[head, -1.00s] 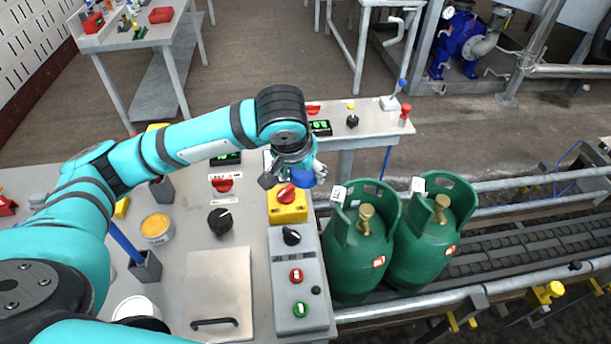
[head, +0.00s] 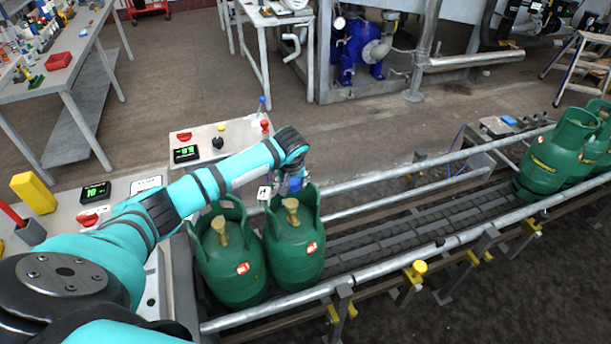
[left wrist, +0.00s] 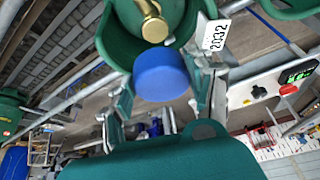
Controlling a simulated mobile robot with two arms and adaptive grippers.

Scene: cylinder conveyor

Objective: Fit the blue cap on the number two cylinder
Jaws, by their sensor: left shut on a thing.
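My left gripper (head: 289,180) is shut on the blue cap (head: 295,184), at the far upper side of the right one of the two near green cylinders (head: 295,250). In the left wrist view the blue cap (left wrist: 161,76) sits between the fingers, close to a brass valve (left wrist: 153,27) and a white tag (left wrist: 216,35) that seems to read 2032. The cap is not over the valve in that view. The other near cylinder (head: 231,268) stands upright to the left, with its own brass valve. My right gripper is not in view.
The cylinders stand on a roller conveyor (head: 385,222) with metal side rails (head: 400,270). More green cylinders (head: 548,155) stand at its far right. A control desk (head: 215,140) with displays and knobs is at the left. The conveyor's middle is clear.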

